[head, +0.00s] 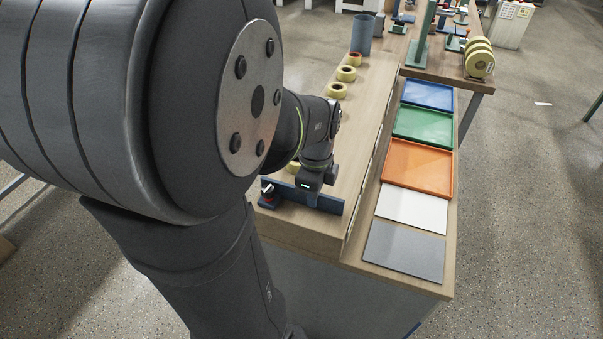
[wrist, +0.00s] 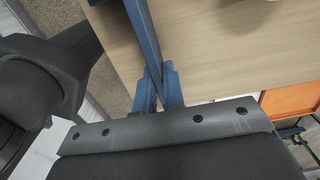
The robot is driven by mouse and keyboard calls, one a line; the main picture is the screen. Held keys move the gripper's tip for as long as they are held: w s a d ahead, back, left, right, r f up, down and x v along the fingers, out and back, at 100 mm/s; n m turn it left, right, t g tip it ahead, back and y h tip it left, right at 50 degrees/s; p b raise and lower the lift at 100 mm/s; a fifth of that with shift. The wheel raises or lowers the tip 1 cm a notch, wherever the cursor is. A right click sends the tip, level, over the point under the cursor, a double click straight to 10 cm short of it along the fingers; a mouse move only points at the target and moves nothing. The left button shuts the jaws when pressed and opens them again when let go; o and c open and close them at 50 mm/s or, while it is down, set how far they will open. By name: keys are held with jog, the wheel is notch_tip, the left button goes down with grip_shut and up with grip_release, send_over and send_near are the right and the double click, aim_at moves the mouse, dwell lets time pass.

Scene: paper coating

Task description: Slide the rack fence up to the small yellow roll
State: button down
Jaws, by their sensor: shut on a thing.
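The rack fence is a long dark blue bar (head: 328,204) standing on the wooden bench near its front end. In the wrist view the blue bar (wrist: 142,28) runs down from the top edge to my fingers. My gripper (head: 312,199) is shut on the fence; its blue fingertips (wrist: 160,88) sit either side of the bar. A yellow roll (head: 293,167) lies just behind the fence, mostly hidden by my wrist. A sliver of yellow also shows at the top edge of the wrist view (wrist: 268,1). I cannot tell the gap between fence and roll.
More yellow rolls (head: 346,73) and a grey-blue cylinder (head: 361,35) stand farther back. Blue, green and orange trays (head: 447,190) and flat sheets (head: 404,250) lie along the right.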

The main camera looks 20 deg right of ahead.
jog(key=w+d, duration=0.5)
dwell(0.3)
jog(key=c, duration=1.5)
grip_release()
jog(key=shift+r, duration=0.15)
notch_tip(320, 180, up, 17)
jog(key=shift+s+r, duration=0.1)
